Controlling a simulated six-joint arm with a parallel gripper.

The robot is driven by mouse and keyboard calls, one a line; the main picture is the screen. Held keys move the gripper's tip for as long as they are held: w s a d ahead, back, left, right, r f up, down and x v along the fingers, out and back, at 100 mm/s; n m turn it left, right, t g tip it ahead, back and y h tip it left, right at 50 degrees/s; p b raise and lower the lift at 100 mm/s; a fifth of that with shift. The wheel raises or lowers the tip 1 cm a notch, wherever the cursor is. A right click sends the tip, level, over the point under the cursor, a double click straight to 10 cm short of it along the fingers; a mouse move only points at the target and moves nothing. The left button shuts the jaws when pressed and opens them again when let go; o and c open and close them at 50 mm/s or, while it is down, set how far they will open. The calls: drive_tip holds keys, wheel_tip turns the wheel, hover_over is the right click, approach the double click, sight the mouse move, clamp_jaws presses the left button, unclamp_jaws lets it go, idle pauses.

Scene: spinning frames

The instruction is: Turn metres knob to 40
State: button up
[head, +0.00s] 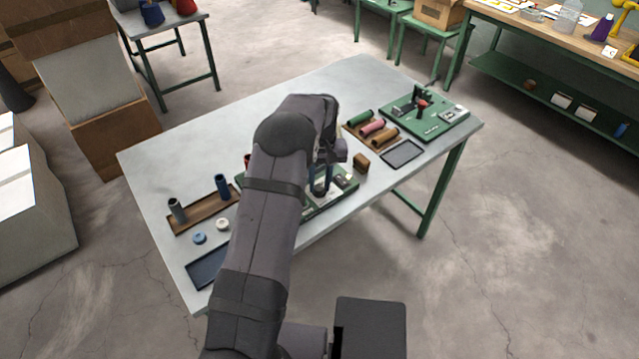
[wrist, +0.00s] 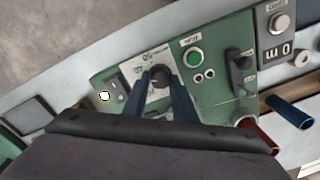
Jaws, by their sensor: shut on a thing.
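The metres knob (wrist: 159,75) is a dark round knob on a white dial plate (wrist: 134,72) with printed numbers, set on a green machine panel (wrist: 215,93). The numbers appear upside down in the wrist view; which one the knob points at is hidden or too small to tell. My gripper (wrist: 160,82) has its two blue-grey fingers down at the knob, one on each side, shut on it. In the head view my gripper (head: 322,186) is over the near green machine (head: 340,188), and my arm hides much of that machine.
On the panel beside the dial are a green button (wrist: 194,57), a white lamp (wrist: 104,96) and a dark lever (wrist: 240,68). A blue spool (wrist: 288,112) stands close to the panel. A wooden tray (head: 205,212) is at left, and a second green machine (head: 424,115) at right.

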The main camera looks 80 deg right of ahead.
sight(320, 187)
drive_tip(key=shift+m, duration=1.3)
drive_tip(key=shift+r, duration=0.1)
drive_tip(key=o, duration=1)
drive_tip(key=shift+o, duration=0.2)
drive_tip(key=shift+s+r+b, duration=0.15)
drive_tip(key=shift+r+b, duration=1.25)
drive_tip(key=shift+r, duration=2.25)
